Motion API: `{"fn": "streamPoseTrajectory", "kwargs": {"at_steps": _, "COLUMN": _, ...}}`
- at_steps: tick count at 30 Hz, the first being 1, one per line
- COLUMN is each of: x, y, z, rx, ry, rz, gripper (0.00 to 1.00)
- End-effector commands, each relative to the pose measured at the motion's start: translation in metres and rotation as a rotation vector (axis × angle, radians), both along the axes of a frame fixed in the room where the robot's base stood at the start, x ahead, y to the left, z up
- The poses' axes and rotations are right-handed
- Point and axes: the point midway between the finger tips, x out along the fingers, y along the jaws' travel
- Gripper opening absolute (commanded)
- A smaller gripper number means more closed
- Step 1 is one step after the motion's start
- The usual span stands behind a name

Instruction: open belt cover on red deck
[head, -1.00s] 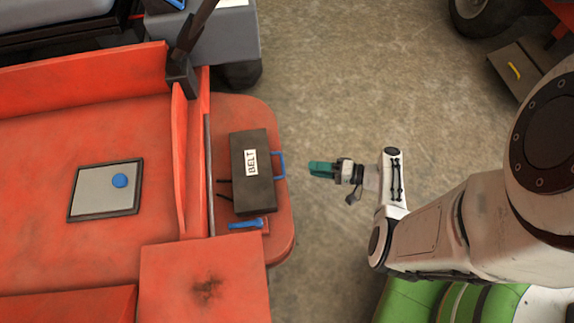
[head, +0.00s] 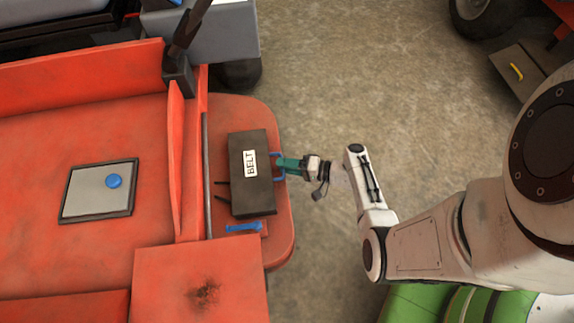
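The belt cover (head: 251,190) is a dark box with a white BELT label (head: 250,163). It lies closed on the rounded end of the red deck (head: 275,232). A blue handle (head: 279,175) stands out from its right side. My gripper (head: 283,166), with teal fingers, is at this handle, reaching in from the right. The fingers overlap the handle's upper part in the picture. From above I cannot tell whether they are open, closed, or gripping it.
A blue lever (head: 244,227) sits just below the cover on the deck. A grey panel with a blue knob (head: 114,181) is farther left. A raised red block (head: 201,285) stands at the lower left. The concrete floor (head: 330,90) above and right of the cover is clear.

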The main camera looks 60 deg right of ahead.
Motion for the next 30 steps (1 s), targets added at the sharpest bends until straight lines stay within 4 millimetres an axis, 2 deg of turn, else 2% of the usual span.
{"fn": "streamPoseTrajectory", "kwargs": {"at_steps": 1, "x": -0.0001, "y": -0.0001, "z": 0.0001, "rx": 0.0, "ry": 0.0, "rz": 0.0, "gripper": 0.37}}
{"fn": "streamPoseTrajectory", "kwargs": {"at_steps": 13, "x": -0.0003, "y": -0.0001, "z": 0.0, "rx": 0.0, "ry": 0.0, "rz": 0.0, "gripper": 0.0}}
{"fn": "streamPoseTrajectory", "kwargs": {"at_steps": 30, "x": -0.0005, "y": 0.0, "z": 0.0013, "rx": -0.002, "ry": 0.004, "rz": 0.0, "gripper": 0.0}}
